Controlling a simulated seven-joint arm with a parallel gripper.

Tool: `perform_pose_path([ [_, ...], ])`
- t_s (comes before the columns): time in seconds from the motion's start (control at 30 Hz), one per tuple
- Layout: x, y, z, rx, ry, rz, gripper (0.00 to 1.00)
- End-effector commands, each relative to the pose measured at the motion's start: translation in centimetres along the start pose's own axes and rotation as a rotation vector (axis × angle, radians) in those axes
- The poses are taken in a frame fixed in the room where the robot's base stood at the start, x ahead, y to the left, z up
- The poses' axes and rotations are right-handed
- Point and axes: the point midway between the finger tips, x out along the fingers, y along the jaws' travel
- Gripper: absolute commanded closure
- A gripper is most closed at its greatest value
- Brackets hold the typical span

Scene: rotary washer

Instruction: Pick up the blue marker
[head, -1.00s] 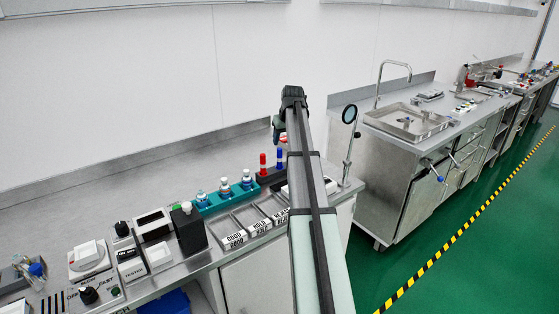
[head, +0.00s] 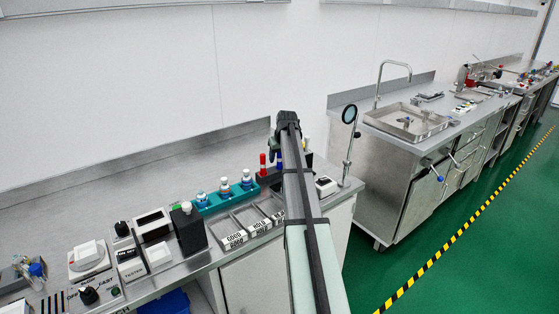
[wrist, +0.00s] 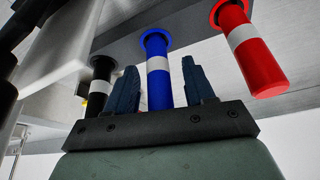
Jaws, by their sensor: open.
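The blue marker (wrist: 158,45) has a white band and stands in a dark holder (wrist: 120,33) in the wrist view. My gripper (wrist: 159,68) is open, with one finger on each side of the blue marker in the picture; I cannot tell whether either touches it. In the head view my gripper (head: 276,150) is over the marker row and my arm hides part of it. Only a sliver of the blue marker (head: 279,161) shows there, right of the red marker (head: 262,164).
In the wrist view the red marker (wrist: 247,48) stands right of the blue one and a black marker (wrist: 99,82) stands left, close to the fingers. A teal rack (head: 215,202) with bottles, labelled trays (head: 236,238) and a magnifier stand (head: 347,160) are nearby.

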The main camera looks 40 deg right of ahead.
Motion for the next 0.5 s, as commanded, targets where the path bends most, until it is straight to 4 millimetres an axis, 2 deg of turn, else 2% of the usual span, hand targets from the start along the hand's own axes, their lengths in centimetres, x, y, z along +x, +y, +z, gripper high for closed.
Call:
perform_pose_path([
  [0.27,0.57,0.02,-0.02,0.000,0.001,0.000,0.47],
  [0.5,0.55,0.03,-0.01,0.000,0.001,0.000,0.69],
])
